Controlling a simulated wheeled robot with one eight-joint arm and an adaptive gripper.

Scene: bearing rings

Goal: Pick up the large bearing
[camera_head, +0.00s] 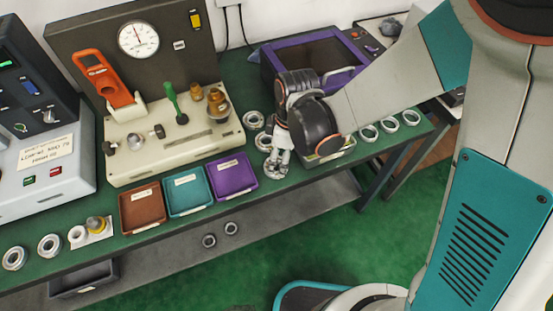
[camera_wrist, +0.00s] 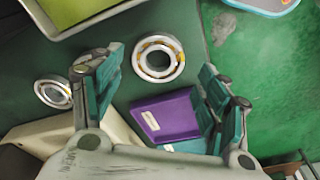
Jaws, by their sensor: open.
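A large bearing (camera_wrist: 158,39), a steel ring with an orange-brown cage, lies flat on the green bench top and shows between my fingertips in the wrist view. In the head view the bearing (camera_head: 271,175) is partly hidden under my gripper (camera_head: 280,158). My gripper also shows in the wrist view (camera_wrist: 161,62), its two fingers spread wide and empty. It points down over the bearing; I cannot tell the exact height. A smaller-looking bearing (camera_wrist: 53,93) lies outside the left finger in the wrist view.
Brown (camera_head: 143,208), teal (camera_head: 188,190) and purple (camera_head: 232,175) trays line the front edge, left of my gripper. A beige test fixture (camera_head: 165,150) and a purple-framed machine (camera_head: 315,60) stand behind. Several rings (camera_head: 390,125) lie to the right. A green-lined tray (camera_wrist: 80,12) is close by.

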